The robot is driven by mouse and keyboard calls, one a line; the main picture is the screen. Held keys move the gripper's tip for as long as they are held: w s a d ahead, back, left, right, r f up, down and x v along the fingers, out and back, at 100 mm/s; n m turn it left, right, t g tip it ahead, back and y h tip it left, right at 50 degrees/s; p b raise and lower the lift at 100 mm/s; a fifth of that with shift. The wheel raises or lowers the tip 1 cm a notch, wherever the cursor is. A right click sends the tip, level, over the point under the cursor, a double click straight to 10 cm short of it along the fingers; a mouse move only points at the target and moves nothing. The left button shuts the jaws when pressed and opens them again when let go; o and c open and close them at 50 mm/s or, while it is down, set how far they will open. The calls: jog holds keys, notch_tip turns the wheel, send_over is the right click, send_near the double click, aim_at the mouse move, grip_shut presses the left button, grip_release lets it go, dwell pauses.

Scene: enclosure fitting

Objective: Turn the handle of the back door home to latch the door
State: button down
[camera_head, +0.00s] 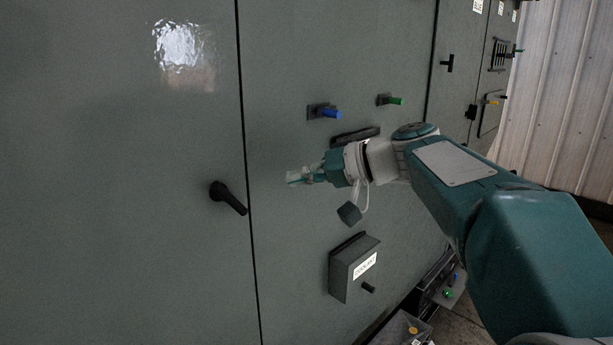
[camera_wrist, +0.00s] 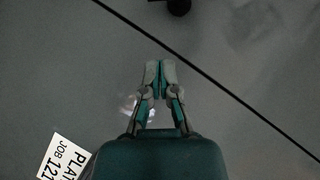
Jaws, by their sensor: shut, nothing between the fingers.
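A black lever handle (camera_head: 228,197) sits on the left grey door panel (camera_head: 120,250), close to the dark vertical seam. Its lever slants down and to the right from its hub, its end near the seam. My gripper (camera_head: 292,178) is to the right of the handle, apart from it, with its fingers pointing left. In the wrist view my gripper (camera_wrist: 160,72) is shut and empty before the grey panel. A dark round part, cut off at the top edge (camera_wrist: 179,6), lies beyond the fingertips; it looks like the handle, but little of it shows.
The panel by my arm carries a blue knob (camera_head: 328,113), a green knob (camera_head: 391,100) and a jutting labelled box (camera_head: 352,268). A black T-handle (camera_head: 448,63) is farther right. Bins (camera_head: 445,291) stand low at the right. The wrist view shows a white label (camera_wrist: 64,158).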

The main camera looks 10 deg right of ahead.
jog(key=w+a+f, duration=0.1)
jog(key=a+f, duration=0.3)
jog(key=a, duration=0.3)
jog(key=shift+a, duration=0.15)
jog(key=shift+w, duration=0.1)
jog(key=shift+d+f, duration=0.15)
jog(key=shift+d, duration=0.05)
